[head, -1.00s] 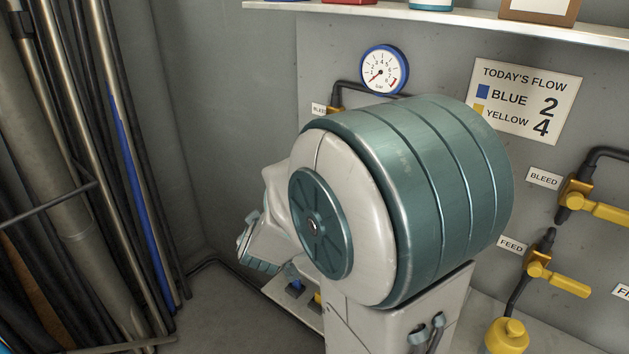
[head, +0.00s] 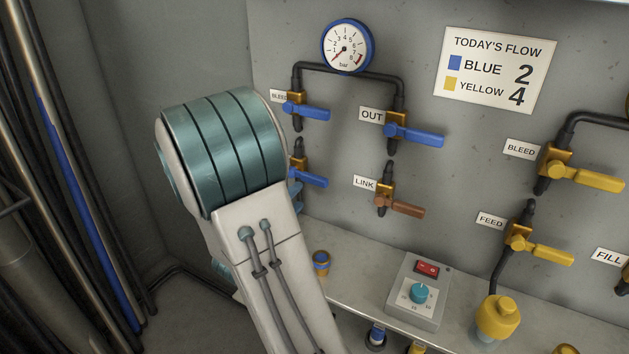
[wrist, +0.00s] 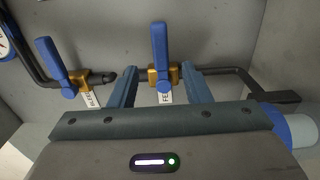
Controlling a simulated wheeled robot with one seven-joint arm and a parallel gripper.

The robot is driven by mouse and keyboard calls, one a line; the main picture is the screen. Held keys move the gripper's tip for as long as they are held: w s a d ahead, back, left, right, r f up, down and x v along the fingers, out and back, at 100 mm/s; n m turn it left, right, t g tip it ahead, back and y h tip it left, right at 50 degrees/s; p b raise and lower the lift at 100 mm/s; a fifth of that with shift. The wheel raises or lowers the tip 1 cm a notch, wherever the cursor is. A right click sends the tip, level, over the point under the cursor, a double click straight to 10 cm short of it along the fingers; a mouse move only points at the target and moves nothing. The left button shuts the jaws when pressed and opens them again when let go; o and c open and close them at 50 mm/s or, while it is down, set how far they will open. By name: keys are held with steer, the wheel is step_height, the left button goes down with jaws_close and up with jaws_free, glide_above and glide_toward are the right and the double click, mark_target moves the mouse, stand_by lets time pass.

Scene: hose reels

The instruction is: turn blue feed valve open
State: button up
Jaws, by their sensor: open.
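The blue feed valve is in the middle of the wrist view, with its blue lever (wrist: 160,50) standing across the dark pipe on a brass body (wrist: 163,76). Its label is partly visible below. My gripper (wrist: 159,72) is open, one finger on each side of the valve, with nothing held. I cannot tell whether the fingers touch it. In the head view the feed valve's lever (head: 311,179) sticks out to the right behind my arm, which hides my gripper and the valve's label.
The blue bleed valve (head: 306,110) sits just above the feed valve, close to my arm. The blue out valve (head: 413,136) and brown link valve (head: 404,208) are to the right. A gauge (head: 347,46) hangs above. A control box (head: 418,291) stands on the shelf below.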

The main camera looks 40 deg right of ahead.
mark_target(312, 181)
steer(key=x, duration=0.9)
steer(key=shift+w+d, duration=0.1)
steer(key=shift+d, duration=0.25)
jaws_close()
